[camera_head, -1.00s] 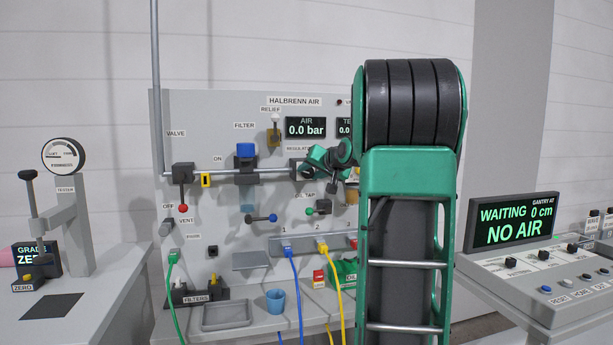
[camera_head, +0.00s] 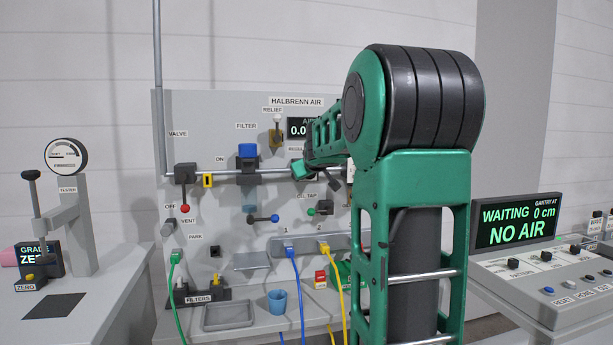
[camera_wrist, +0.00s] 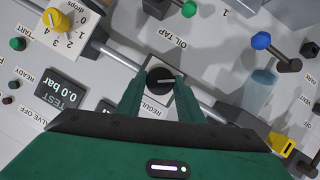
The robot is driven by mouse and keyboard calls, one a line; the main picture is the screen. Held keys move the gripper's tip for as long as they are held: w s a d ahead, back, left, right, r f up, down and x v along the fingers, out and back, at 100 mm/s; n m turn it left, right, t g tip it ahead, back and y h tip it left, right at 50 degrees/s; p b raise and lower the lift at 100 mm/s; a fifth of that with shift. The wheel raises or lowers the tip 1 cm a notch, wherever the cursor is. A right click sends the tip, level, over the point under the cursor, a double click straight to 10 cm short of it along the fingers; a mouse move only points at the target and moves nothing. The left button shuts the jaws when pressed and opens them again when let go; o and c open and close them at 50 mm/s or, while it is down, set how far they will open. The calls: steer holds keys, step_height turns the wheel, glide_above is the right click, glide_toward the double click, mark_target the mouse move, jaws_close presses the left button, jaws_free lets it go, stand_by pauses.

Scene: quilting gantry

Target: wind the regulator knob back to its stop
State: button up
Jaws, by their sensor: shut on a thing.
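The regulator knob (camera_wrist: 160,85) is a round black knob on a pale plate on the air panel, with a REGULATOR label partly hidden beside it. In the wrist view my gripper (camera_wrist: 157,84) is shut on it, one green finger on each side. In the head view the gripper (camera_head: 302,170) is at the pipe on the panel, and my arm hides most of the regulator. The air display (camera_head: 298,128) is partly covered by my arm; the head view shows only the start of its reading.
The relief valve (camera_head: 276,134), the filter with its blue top (camera_head: 247,150) and the red valve lever (camera_head: 185,207) are on the same panel. A green oil tap knob (camera_wrist: 189,9) and a yellow drops dial (camera_wrist: 55,20) are near the gripper. A blue cup (camera_head: 277,301) stands below.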

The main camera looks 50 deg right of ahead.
steer(key=shift+w+a+f+n+h, duration=0.3)
steer(key=shift+a+n+h, duration=0.1)
steer(key=shift+n, duration=0.4)
steer(key=o, duration=1.1)
steer(key=shift+s+d+r, duration=0.15)
steer(key=v, duration=1)
steer(key=shift+a, duration=0.4)
